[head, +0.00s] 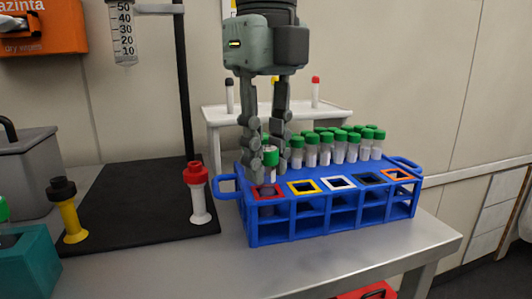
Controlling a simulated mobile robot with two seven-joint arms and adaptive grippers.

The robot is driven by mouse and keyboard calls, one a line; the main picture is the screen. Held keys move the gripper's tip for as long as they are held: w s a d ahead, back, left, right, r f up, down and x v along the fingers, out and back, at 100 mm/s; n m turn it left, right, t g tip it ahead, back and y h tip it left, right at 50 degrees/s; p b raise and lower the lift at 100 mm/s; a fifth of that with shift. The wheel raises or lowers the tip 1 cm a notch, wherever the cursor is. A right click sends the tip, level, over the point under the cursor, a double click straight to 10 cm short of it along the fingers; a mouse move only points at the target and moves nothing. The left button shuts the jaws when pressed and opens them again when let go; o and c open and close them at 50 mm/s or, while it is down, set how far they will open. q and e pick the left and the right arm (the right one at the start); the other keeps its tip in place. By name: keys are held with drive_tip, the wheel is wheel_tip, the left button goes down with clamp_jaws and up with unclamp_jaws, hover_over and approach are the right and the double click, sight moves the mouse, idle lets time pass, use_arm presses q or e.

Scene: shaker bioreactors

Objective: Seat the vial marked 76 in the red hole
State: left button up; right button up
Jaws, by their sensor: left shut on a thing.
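My left gripper (266,160) points down at the left end of the blue rack (331,228), shut on a green-capped vial (270,175). The vial is upright. Its lower end is at the red-framed hole (268,192), the leftmost in the front row; I cannot tell how far it is inside. A finger covers part of the vial, and no number is readable on it. Several other green-capped vials (325,157) stand in the rear of the rack. My right gripper is not in view.
Yellow (304,187), white, dark and orange framed holes to the right look empty. A black stand base (130,215) carries red-topped (198,195) and black-topped (70,210) pieces on the left. A white shelf (222,115) stands behind. The table front is clear.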

use_arm(q)
drive_tip(key=shift+f+b, duration=0.55)
drive_tip(key=shift+f, duration=0.1)
idle(0.6)
drive_tip(key=o, duration=0.9)
drive_tip(key=shift+o, duration=0.2)
drive_tip(key=shift+r, duration=0.1)
wheel_tip(320, 180, up, 12)
drive_tip(key=shift+f, duration=0.1)
